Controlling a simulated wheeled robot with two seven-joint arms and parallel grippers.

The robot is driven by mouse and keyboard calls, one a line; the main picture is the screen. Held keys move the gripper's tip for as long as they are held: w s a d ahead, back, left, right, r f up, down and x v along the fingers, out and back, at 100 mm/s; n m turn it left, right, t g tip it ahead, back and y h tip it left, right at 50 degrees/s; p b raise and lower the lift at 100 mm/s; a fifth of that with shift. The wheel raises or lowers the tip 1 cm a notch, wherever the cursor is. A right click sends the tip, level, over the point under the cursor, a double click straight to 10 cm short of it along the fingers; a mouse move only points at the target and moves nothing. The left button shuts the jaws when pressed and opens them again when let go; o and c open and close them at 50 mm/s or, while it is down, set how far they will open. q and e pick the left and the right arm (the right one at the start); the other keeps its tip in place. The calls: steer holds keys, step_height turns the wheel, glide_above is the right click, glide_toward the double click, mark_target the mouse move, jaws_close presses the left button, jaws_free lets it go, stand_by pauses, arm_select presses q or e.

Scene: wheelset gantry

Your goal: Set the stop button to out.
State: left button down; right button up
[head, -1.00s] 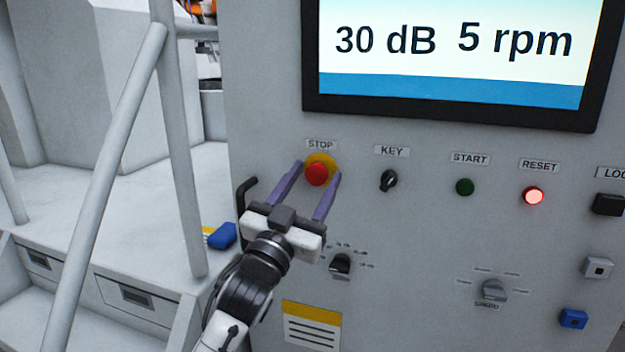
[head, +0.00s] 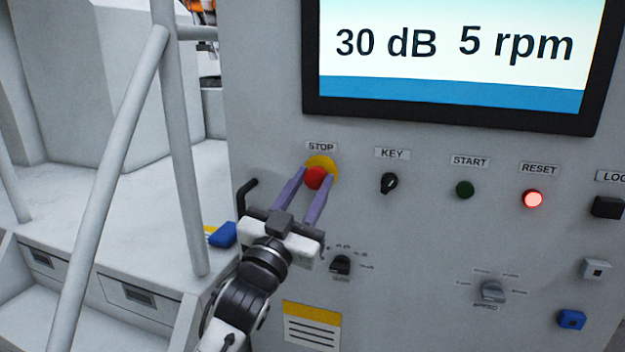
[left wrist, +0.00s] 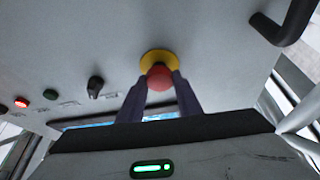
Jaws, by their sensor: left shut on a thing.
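The stop button is a red mushroom head (head: 316,178) on a round yellow plate (head: 323,162), under the STOP label on the grey panel. My left gripper (head: 317,178) has its two purple fingers closed on the sides of the red head. In the left wrist view the red head (left wrist: 159,77) sits between the fingertips, with the yellow plate (left wrist: 158,58) behind it. The fingers hide part of the head's sides. Whether the button is in or out I cannot tell. My right gripper is in neither view.
Right of the button are a black key switch (head: 389,183), a green start button (head: 465,189) and a lit red reset button (head: 533,198). A dark handle (head: 243,194) is at the panel's left edge. A screen (head: 450,55) is above. A railing (head: 180,150) stands left.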

arm_select(q)
steer(key=c, duration=1.3)
jaws_free()
steer(key=shift+o, duration=0.2)
steer(key=b+v, duration=0.1)
steer(key=v, duration=0.9)
steer(key=shift+s+f, duration=0.1)
steer(key=shift+f, duration=0.05)
steer(key=s+a+f+n+g+y, duration=0.1)
steer(key=s+a+f+g+y, duration=0.15)
steer(key=f, duration=0.65)
steer(key=s+a+f+n+g+y, duration=0.1)
steer(key=s+a+f, duration=0.15)
steer(key=f, duration=0.75)
steer(key=s+a+f+n+g+y, duration=0.1)
steer(key=s+f+n+g, duration=0.15)
steer(key=f, duration=0.65)
steer(key=s+a+f+g+y, duration=0.1)
steer(key=s+a+f+g, duration=0.2)
steer(key=s+f, duration=0.6)
steer(key=s+a+f+g+y, duration=0.1)
steer(key=s+a+f+g, duration=0.1)
steer(key=s+f, duration=0.8)
steer(key=shift+s+a+g, duration=0.4)
steer(key=shift+s+a, duration=0.05)
steer(key=shift+s, duration=0.35)
